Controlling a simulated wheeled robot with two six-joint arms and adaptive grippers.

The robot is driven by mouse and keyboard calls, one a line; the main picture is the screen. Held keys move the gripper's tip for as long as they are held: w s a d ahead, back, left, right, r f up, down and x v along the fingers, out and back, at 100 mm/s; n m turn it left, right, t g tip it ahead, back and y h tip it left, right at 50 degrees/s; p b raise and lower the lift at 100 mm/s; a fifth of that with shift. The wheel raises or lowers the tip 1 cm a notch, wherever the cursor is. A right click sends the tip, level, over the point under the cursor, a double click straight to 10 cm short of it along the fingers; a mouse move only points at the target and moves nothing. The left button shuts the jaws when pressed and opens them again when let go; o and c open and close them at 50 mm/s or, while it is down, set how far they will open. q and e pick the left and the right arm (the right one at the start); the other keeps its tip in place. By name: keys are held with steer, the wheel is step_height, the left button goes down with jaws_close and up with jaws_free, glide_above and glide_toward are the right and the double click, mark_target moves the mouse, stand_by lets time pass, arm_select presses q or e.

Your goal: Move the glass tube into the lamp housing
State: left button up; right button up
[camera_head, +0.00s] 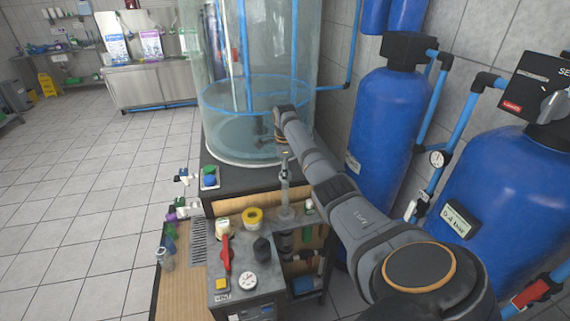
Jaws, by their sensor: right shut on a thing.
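My right arm reaches in from the lower right, and its gripper (284,156) points down over the small bench beside the big clear tank. The gripper is small and partly hidden by my own forearm. It is shut on the upper end of a slim, clear, upright piece that looks like the glass tube (284,184). The piece's lower end is near a pale, wider base on the bench; I cannot tell whether they touch. I cannot make out the lamp housing for certain. My left gripper is not in view.
A clear water tank (222,112) stands behind the bench. Blue pressure tanks (389,120) with pipes are at the right. A grey control unit (262,284) with a gauge and a red handle (226,254) is in front. The tiled floor at the left is mostly clear.

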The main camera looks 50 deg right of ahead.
steer(key=b, duration=0.3)
glide_above(285, 206)
steer(key=w+d, duration=0.1)
steer(key=shift+f, duration=3.85)
steer(key=shift+f+b, duration=1.95)
steer(key=shift+f, duration=1.95)
steer(key=shift+f+b, duration=0.85)
steer(key=shift+f, duration=0.45)
steer(key=o, duration=0.9)
steer(key=shift+o, duration=0.2)
